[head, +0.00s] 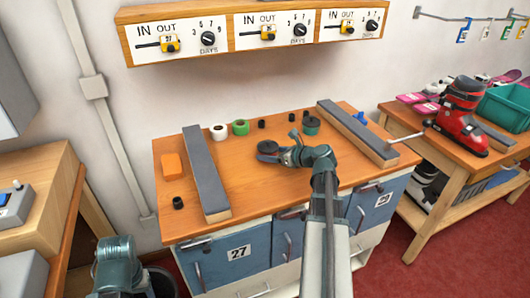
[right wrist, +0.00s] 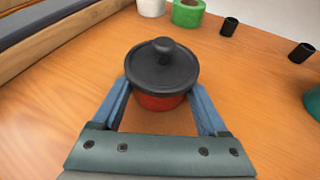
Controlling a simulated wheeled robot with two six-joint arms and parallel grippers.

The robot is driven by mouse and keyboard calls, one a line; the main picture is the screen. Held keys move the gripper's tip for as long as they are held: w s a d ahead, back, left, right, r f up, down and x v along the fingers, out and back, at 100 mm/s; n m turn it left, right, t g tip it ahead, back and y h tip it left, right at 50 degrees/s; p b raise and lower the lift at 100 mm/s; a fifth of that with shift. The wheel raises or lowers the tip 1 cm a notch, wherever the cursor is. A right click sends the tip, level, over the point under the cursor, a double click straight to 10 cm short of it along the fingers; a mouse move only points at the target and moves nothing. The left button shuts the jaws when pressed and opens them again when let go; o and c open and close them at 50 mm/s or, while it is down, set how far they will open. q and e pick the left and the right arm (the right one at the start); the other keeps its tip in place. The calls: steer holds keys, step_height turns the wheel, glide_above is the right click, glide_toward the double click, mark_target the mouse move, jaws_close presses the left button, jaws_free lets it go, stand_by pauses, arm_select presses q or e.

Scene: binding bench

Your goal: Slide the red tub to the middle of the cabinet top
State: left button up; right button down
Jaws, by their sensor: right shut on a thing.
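The red tub (right wrist: 160,102) has a black lid with a round knob and stands upright on the wooden cabinet top (head: 262,185). In the right wrist view my right gripper (right wrist: 159,93) has one blue finger on each side of it and is shut on it. In the head view the tub (head: 268,147) shows mostly as its dark lid, near the middle of the top, with my right gripper (head: 278,154) reaching it from the right. Part of my left arm shows at the lower left; its fingers are not seen.
Two grey-topped bars (head: 205,172) and (head: 357,134) lie along the left and right of the top. White (head: 219,132) and green (head: 240,127) rolls, small black cylinders and a dark green pot (head: 311,126) stand behind the tub. An orange block (head: 172,166) lies far left. The front middle is clear.

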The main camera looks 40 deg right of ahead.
mark_target(300, 168)
steer(key=shift+s+d+f, duration=0.1)
steer(key=shift+s+d, duration=0.75)
steer(key=shift+s, duration=0.75)
steer(key=shift+s+d+r, duration=0.1)
steer(key=shift+s+d, duration=0.75)
steer(key=shift+s, duration=0.75)
steer(key=shift+s+d+f, duration=0.1)
steer(key=shift+s+d, duration=0.75)
steer(key=shift+s, duration=0.75)
jaws_free()
steer(key=shift+d, duration=0.1)
steer(key=shift+s, duration=0.1)
steer(key=p+v, duration=0.1)
steer(key=v, duration=0.3)
steer(key=p+v, duration=0.2)
steer(key=v, duration=0.2)
steer(key=p+v, duration=0.2)
steer(key=v, duration=0.2)
steer(key=shift+r, duration=0.3)
steer(key=shift+s+d+r, duration=0.1)
steer(key=shift+s+r, duration=0.1)
steer(key=shift+s, duration=0.5)
steer(key=shift+s, duration=0.1)
